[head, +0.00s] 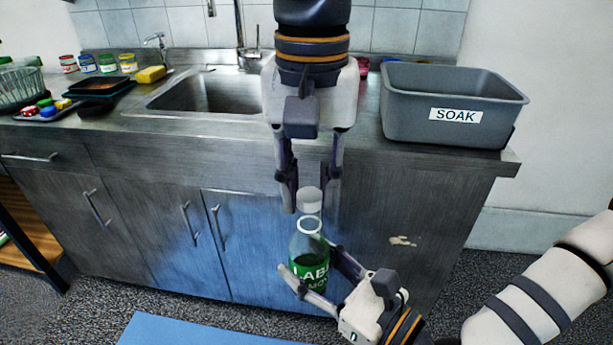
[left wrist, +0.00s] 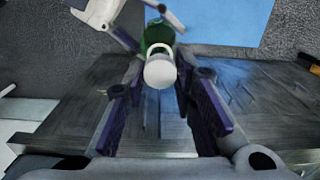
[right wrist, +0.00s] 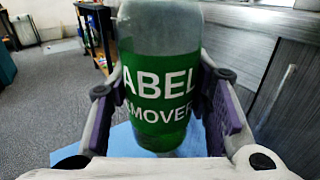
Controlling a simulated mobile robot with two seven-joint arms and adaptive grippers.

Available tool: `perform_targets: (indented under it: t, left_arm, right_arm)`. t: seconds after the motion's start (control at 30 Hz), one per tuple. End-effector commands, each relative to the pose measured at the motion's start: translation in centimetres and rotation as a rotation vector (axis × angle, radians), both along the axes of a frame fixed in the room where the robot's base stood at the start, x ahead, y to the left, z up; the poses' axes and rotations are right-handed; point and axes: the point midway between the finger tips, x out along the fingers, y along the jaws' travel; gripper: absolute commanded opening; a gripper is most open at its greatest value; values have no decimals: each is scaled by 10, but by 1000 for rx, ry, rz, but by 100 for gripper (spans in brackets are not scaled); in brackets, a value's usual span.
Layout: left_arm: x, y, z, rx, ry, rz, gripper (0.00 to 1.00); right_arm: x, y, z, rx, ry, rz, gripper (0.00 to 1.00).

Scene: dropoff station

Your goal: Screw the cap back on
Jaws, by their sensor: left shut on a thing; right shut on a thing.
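The white cap (head: 309,200) is held between the fingertips of my left gripper (head: 311,207), which points down from above. The cap also shows in the left wrist view (left wrist: 160,73). The bottle (head: 308,248) is clear with a green "LABEL REMOVER" label and a white ring at its neck. It is upright, or nearly so, in front of the cabinets. My right gripper (head: 306,270) is shut around its body from the right. The label fills the right wrist view (right wrist: 158,90). The cap is above the open neck, with a small visible gap between them in the head view.
Behind is a steel counter (head: 190,125) with a sink (head: 212,92). A grey "SOAK" bin (head: 455,95) stands at its right end. A yellow sponge (head: 151,74), small jars and a dish rack (head: 18,90) are at the left. A blue mat (head: 190,330) lies on the floor.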

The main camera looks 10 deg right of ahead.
Motion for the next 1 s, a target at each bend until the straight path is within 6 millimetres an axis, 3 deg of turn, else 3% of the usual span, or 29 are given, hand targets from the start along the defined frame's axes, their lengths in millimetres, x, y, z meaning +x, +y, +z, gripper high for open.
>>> perform_targets:
  t: [0.23, 1.0]
  left_arm:
    - [0, 0, -14, 1, 0, -1, 17]
    - [0, 0, -20, 1, 0, 1, 17]
  right_arm:
    - [0, 0, 0, 1, -1, 0, 0]
    - [0, 0, 0, 1, -1, 0, 0]
